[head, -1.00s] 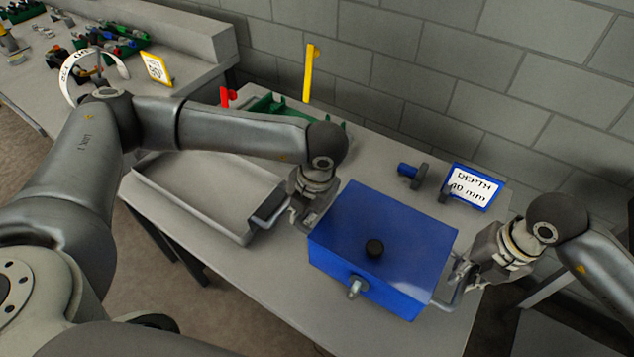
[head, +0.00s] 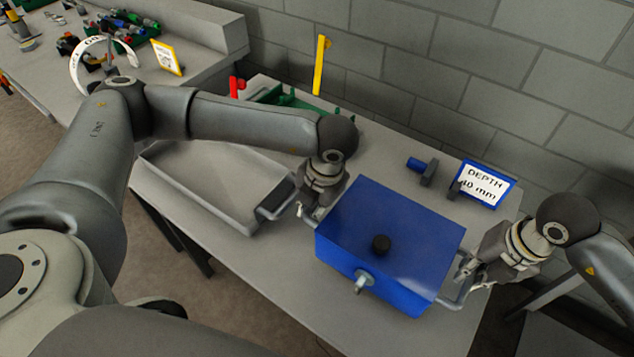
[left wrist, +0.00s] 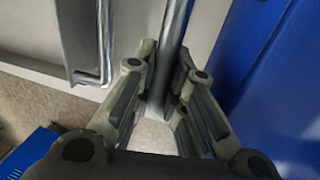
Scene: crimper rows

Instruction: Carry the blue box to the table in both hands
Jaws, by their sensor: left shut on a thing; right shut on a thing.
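The blue box (head: 390,230) has a dark round knob on its lid and a silver latch on its front. It is over the front part of the grey table (head: 268,270); I cannot tell whether its underside touches the top. My left gripper (head: 314,212) is shut on the box's left handle; the left wrist view shows the handle bar (left wrist: 173,45) between the fingers, with the box's blue side (left wrist: 270,90) to the right. My right gripper (head: 468,272) is shut on the right handle (head: 457,300). The fingertips are partly hidden at both handles.
A grey tray (head: 190,205) with a dark-gripped handle lies close left of the box. Behind are a green bin (head: 290,99), a yellow upright (head: 320,65), a blue-and-grey part (head: 424,170) and a depth sign (head: 482,184). A block wall closes the back.

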